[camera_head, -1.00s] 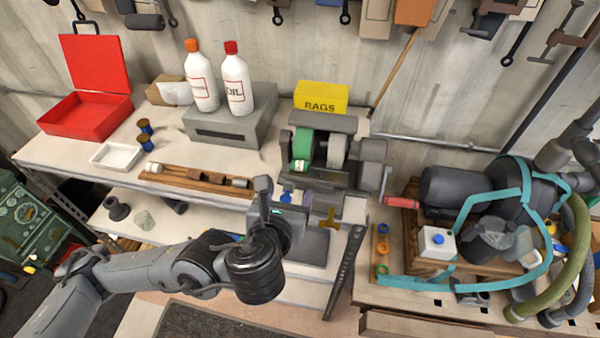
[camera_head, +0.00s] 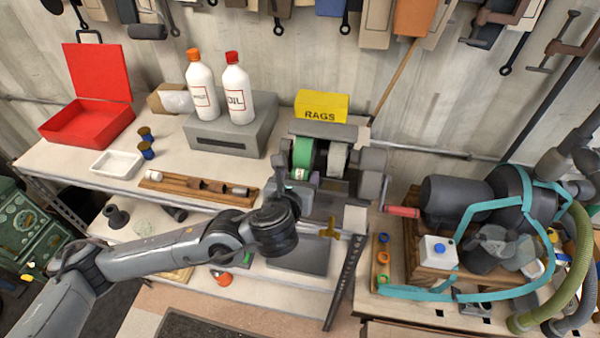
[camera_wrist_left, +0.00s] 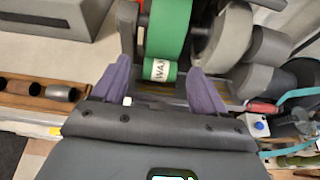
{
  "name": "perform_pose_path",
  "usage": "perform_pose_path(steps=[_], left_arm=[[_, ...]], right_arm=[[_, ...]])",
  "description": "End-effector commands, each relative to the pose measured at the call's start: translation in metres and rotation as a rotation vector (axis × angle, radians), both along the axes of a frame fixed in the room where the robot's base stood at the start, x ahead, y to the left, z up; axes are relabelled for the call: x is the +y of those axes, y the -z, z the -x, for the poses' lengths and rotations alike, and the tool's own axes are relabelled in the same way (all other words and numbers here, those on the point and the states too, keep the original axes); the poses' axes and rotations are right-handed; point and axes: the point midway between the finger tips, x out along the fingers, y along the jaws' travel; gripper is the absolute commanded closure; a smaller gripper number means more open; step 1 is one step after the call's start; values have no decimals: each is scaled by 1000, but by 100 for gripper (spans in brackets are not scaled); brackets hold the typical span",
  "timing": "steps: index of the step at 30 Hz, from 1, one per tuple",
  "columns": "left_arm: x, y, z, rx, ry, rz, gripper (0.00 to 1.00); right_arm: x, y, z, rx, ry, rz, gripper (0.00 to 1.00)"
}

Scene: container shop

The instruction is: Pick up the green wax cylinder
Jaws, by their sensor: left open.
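The green wax cylinder (camera_head: 299,174) has a white label and rests at the front of the bench grinder, just below its green wheel (camera_head: 304,152). In the left wrist view the wax cylinder (camera_wrist_left: 160,70) shows the letters WAX, between and just beyond the two purple fingertips. My left gripper (camera_wrist_left: 161,84) is open, with a finger on either side of the cylinder's line and nothing held. In the head view the left gripper (camera_head: 292,186) is partly hidden by its own wrist, right in front of the grinder. My right gripper is not in view.
The grinder's grey wheel (camera_wrist_left: 226,40) is close right of the cylinder. A wooden rack (camera_head: 198,186) of small cylinders lies to the left. A grey box (camera_head: 228,136) with two bottles stands behind it. A red-handled tool (camera_head: 402,211) and teal-strapped machine are at right.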

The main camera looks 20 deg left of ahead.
Motion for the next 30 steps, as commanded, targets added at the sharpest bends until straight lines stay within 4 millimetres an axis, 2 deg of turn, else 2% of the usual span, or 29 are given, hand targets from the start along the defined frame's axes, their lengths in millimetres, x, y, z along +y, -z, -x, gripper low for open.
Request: perform_pose_path(steps=[3,11,22,23,30], left_arm=[[1,3,-8,-1,0,1,28],[1,4,-9,-1,1,1,28],[1,4,-9,-1,1,1,84],[1,4,-9,-1,1,1,87],[1,3,-9,-1,1,1,88]], right_arm=[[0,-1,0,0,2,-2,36],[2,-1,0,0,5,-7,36],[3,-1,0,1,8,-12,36],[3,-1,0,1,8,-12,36],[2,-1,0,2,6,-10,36]])
